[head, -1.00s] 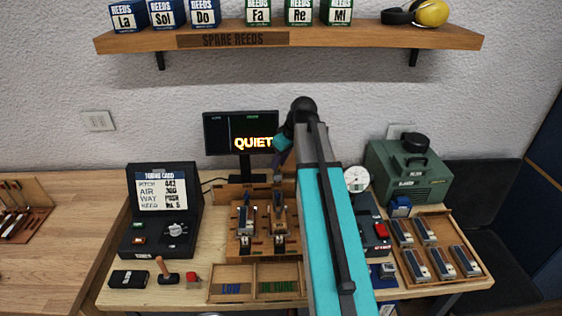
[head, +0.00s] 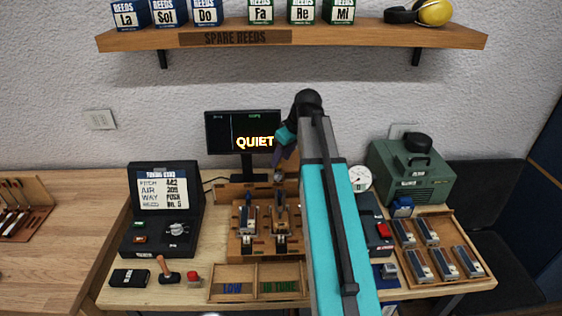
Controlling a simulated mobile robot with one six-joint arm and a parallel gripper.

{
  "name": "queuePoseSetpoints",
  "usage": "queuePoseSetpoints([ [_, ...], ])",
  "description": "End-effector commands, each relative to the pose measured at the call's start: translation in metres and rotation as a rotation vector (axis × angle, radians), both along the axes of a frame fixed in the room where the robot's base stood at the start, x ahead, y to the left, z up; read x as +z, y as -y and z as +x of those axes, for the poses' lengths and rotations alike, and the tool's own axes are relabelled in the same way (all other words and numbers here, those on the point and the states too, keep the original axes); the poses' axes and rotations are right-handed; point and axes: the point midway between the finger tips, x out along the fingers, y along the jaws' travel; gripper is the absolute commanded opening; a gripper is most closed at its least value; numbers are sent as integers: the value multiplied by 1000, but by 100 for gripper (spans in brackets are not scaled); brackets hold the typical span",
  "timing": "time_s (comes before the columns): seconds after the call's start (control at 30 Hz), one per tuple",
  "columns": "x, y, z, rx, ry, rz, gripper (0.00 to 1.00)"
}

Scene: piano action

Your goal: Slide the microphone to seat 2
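A small grey round tip, perhaps the microphone (head: 278,177), shows at the back of the wooden stand (head: 239,243), just below my gripper (head: 279,168). It is too small to be sure of, and I cannot tell whether my gripper touches it. My gripper points down behind the right one of two reed blocks; its fingers are too small to make out. The left reed block (head: 247,220) and the right reed block (head: 281,222) stand side by side on the stand. Seat numbers cannot be read. My arm hides the stand's right side.
A monitor (head: 241,132) reading "QUIET" stands behind the stand. A tuning card case (head: 165,205) is at left, a mallet (head: 167,271) in front of it. A two-part tray (head: 259,296) lies in front. A dial gauge (head: 360,178), green machine (head: 410,172) and reed tray (head: 462,231) are at right.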

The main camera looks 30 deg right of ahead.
Motion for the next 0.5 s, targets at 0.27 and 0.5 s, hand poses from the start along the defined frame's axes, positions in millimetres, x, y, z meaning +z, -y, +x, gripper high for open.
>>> queuePoseSetpoints([
  [0.27,28,3,-11,1,1,0,37],
  [0.5,52,7,-21,1,1,0,37],
])
